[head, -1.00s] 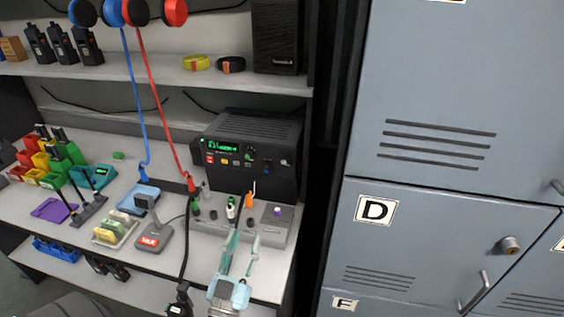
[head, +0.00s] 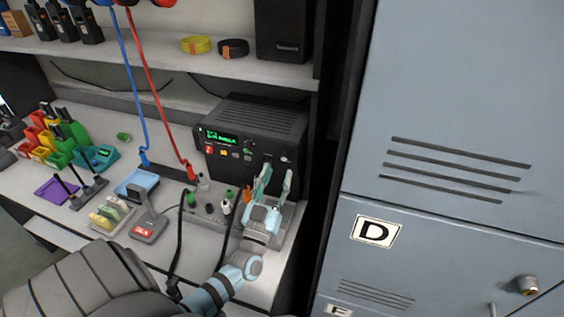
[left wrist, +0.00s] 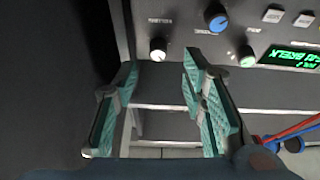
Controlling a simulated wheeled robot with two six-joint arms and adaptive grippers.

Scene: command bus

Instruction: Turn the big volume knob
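The black radio (head: 255,125) with a green display stands at the right end of the shelf. The blue knob looks largest; I cannot read the labels. My left gripper (head: 276,178) is open and empty in front of the radio's right side. In the left wrist view, the fingers (left wrist: 160,85) are apart below the white and blue knobs, with nothing between them. My right gripper is out of view.
Blue and red cords (head: 158,108) hang left of the radio. Blue-grey lockers (head: 450,130) stand close on the right.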

